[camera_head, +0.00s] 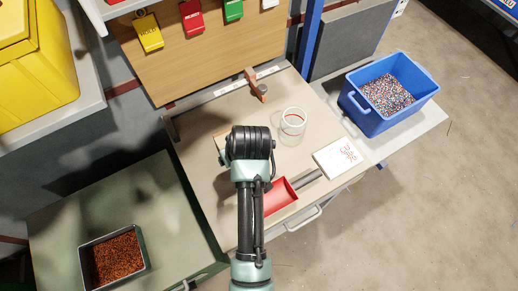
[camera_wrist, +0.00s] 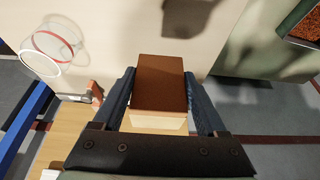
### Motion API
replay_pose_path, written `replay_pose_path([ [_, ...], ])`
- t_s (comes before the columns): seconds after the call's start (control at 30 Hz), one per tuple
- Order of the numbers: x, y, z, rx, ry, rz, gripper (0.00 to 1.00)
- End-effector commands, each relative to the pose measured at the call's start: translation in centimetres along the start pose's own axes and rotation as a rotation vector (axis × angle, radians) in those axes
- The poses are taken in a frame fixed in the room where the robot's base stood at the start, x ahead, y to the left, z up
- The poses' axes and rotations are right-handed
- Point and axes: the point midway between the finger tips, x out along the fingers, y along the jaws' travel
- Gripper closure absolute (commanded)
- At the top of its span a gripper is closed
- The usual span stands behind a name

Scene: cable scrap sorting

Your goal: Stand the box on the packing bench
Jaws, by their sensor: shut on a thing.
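The box (camera_wrist: 160,82) has a brown face and a paler tan face. In the wrist view it sits between the two dark blue fingers of my gripper (camera_wrist: 160,98), which is shut on it. A dark shadow lies on the beige bench (camera_wrist: 222,38) beyond the box, which appears to be held above the surface. In the head view my arm hides the gripper and most of the box; a small tan edge (camera_head: 221,144) shows left of my wrist. The beige bench (camera_head: 205,182) stands below my arm. I cannot tell whether this is the packing bench.
On the bench are a clear round container with a red band (camera_head: 293,121), a red tray (camera_head: 281,194), a white pad with red marks (camera_head: 338,158) and a brown-handled tool (camera_head: 257,86). A blue crate (camera_head: 360,116) stands right, a granule-filled grey tray (camera_head: 86,270) lower left.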

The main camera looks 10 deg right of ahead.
Motion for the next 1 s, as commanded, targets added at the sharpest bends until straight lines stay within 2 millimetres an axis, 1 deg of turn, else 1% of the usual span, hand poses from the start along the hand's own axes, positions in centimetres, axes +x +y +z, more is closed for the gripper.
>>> replay_pose_path([
  [0.2, 3.8, -0.1, 1.6, 0.0, -0.002, -0.002, 0.98],
  [0.3, 4.9, -0.1, 2.1, 0.0, 0.0, -0.001, 0.98],
  [0.43, 6.0, -0.1, 2.5, 0.0, 0.001, -0.001, 0.98],
  [0.6, 8.2, -0.1, 3.4, 0.001, 0.001, -0.001, 0.98],
  [0.7, 8.8, -0.1, 3.6, 0.0, 0.002, 0.0, 0.98],
  [1.0, 9.0, 0.0, 3.7, 0.0, 0.002, 0.001, 0.98],
])
